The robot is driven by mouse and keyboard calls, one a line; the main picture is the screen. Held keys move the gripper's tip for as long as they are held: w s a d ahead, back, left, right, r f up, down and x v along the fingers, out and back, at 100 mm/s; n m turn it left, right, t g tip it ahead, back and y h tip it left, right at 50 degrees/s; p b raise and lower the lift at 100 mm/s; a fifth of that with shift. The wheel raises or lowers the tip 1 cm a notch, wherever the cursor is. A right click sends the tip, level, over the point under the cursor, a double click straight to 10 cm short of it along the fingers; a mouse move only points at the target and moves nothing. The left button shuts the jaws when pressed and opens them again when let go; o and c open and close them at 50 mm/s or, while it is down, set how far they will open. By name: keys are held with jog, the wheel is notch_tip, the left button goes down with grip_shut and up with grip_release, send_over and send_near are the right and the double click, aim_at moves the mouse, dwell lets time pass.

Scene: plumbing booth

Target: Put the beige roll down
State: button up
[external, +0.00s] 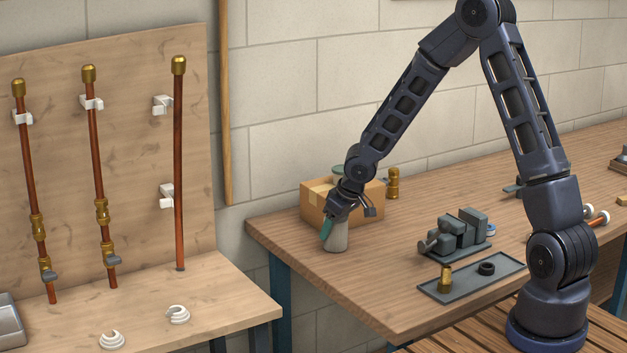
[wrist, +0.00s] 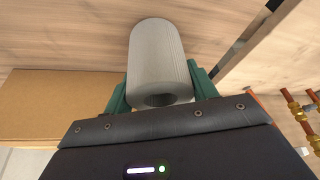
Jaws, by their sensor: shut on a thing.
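The beige roll (external: 337,238), a pale grey-beige cylinder with a hollow core, stands upright at the left end of the wooden workbench (external: 300,252). Its lower end looks at or very near the bench top; I cannot tell whether it touches. My gripper (external: 328,230) reaches down to it at a slant and is shut on it. In the wrist view the roll (wrist: 160,55) sits between the two green fingers, with its open end facing the camera.
An open cardboard box (external: 313,207) stands close behind the roll, with a brass fitting (external: 393,183) to its right. A dark vise (external: 460,236) and a grey tray (external: 470,281) lie to the right. The bench's left edge is near. Copper pipes (external: 98,180) stand on the left panel.

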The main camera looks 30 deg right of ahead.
jog(key=shift+f, duration=0.15)
jog(key=o, duration=1)
jog(key=shift+d+r, duration=0.1)
jog(key=shift+r, duration=0.35)
jog(key=s+d+r+m+h, duration=0.1)
jog(key=s+d+r+h, duration=0.1)
jog(key=s+d+r, duration=0.65)
jog(key=s+d+r+m+h, duration=0.1)
jog(key=s+d+r, duration=0.2)
jog(key=s+r, duration=1.05)
jog(key=s+d+r+m, duration=0.1)
jog(key=s+r, duration=0.1)
jog(key=s, duration=0.3)
jog(key=s+d+r, duration=0.2)
jog(key=s+r, duration=0.1)
jog(key=s, duration=0.3)
jog(key=s+d+r+m+y, duration=0.1)
jog(key=s+r, duration=0.2)
jog(key=s, duration=0.2)
jog(key=shift+s+d+r+m+t, duration=0.15)
jog(key=shift+s+d+m+t, duration=0.15)
jog(key=shift+s, duration=0.05)
